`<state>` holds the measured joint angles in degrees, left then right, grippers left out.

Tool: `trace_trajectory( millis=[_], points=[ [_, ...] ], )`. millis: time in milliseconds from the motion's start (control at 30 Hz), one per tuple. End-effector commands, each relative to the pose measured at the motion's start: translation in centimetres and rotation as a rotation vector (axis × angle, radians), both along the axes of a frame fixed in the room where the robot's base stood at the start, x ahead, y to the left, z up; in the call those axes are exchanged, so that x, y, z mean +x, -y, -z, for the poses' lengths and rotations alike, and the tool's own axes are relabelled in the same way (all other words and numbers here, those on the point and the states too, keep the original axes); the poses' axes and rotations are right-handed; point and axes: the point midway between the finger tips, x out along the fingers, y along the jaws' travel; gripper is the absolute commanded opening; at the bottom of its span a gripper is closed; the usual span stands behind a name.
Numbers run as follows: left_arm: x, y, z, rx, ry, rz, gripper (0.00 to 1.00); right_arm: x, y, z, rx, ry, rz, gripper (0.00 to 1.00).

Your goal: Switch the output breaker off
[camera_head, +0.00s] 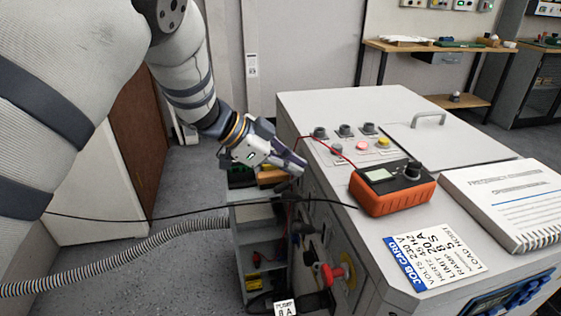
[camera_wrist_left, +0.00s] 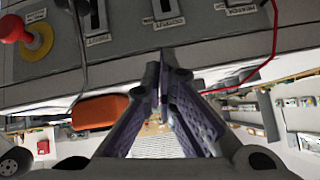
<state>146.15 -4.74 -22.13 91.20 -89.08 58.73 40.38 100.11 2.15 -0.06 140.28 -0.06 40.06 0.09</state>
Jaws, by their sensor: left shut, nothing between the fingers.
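The breakers sit on the side face of the grey cabinet (camera_head: 345,115). In the left wrist view the output breaker (camera_wrist_left: 165,8) is at the top edge, above a label that seems to read OUTPUT. Its upper part is cut off, so its lever position cannot be told. Another breaker (camera_wrist_left: 95,15), seemingly labelled INPUT, is to its left. My left gripper (camera_head: 301,166) is shut and empty beside the cabinet's edge. In the wrist view its fingertips (camera_wrist_left: 160,60) are just below the output breaker's label; contact cannot be told. My right gripper is not in view.
A red stop knob (camera_head: 330,273) is on the cabinet's side face. A orange meter (camera_head: 393,188), a job card (camera_head: 430,262) and a spiral notebook (camera_head: 510,200) lie on top. A black cable (camera_head: 150,218) crosses in front of an open shelf cart (camera_head: 238,270).

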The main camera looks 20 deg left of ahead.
Motion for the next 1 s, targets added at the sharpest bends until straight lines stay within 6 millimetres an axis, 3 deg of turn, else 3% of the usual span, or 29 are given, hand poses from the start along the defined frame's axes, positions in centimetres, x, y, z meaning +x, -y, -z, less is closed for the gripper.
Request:
trace_trajectory(
  millis=[33, 167, 400, 1000],
  points=[
    [0.4, 0.7, 1.2, -0.001, -0.006, 0.003, 0.00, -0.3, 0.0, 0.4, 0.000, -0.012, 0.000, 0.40],
    [1.7, 2.4, 3.0, 0.000, -0.005, 0.002, 0.00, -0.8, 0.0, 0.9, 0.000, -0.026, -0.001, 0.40],
    [1.5, 0.7, 5.6, -0.002, -0.001, -0.001, 0.00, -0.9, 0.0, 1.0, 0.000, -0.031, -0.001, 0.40],
    [1.3, 0.2, 6.1, -0.019, 0.010, -0.003, 0.00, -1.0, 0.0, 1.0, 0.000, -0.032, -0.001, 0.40]
  ],
)
